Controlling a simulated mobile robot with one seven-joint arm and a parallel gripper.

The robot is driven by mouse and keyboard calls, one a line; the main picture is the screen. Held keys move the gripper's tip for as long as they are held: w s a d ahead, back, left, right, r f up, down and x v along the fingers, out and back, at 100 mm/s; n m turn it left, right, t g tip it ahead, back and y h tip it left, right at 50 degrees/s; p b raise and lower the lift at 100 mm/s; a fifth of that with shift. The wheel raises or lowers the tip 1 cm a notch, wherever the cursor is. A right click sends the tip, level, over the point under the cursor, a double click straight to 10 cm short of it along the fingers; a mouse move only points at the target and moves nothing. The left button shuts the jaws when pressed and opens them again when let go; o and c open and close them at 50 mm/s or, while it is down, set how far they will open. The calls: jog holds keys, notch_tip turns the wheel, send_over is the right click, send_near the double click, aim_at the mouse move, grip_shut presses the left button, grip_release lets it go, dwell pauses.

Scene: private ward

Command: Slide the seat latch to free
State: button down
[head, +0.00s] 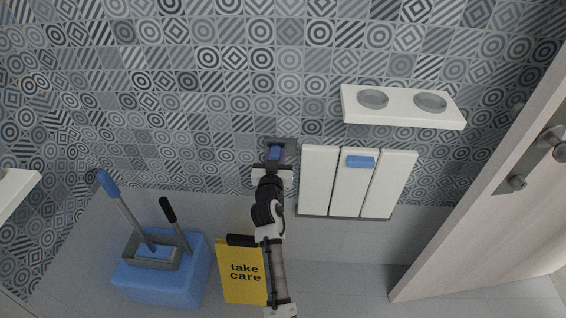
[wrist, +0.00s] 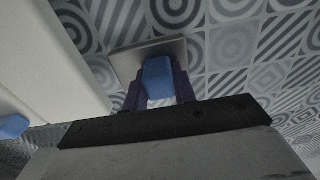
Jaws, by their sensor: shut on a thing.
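The seat latch is a blue slider (head: 275,153) on a grey plate (head: 291,146) fixed to the patterned wall, just left of the folded white seat (head: 321,179). In the wrist view the blue slider (wrist: 158,78) stands out from its plate (wrist: 126,63). My gripper (head: 273,165) is at the latch, and its dark fingers (wrist: 160,88) are shut on the blue slider from both sides. The fingers and my arm hide part of the latch in the head view.
The slatted white seat has a blue tab (head: 360,161). A white shelf with two round holders (head: 405,118) is above it. A yellow "take care" sign (head: 243,285) and a blue mop bucket (head: 160,287) stand at lower left. A door (head: 500,200) is at right.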

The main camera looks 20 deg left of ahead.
jog(key=shift+s+a+r+b, duration=0.1)
jog(key=shift+s+a+b, duration=0.1)
jog(key=shift+a+b, duration=0.4)
jog(key=shift+a, duration=0.15)
jog(key=c, duration=1.1)
grip_release()
jog(key=shift+a, duration=0.1)
jog(key=b+v, duration=0.3)
jog(key=v, duration=1.1)
jog(key=shift+w, duration=0.1)
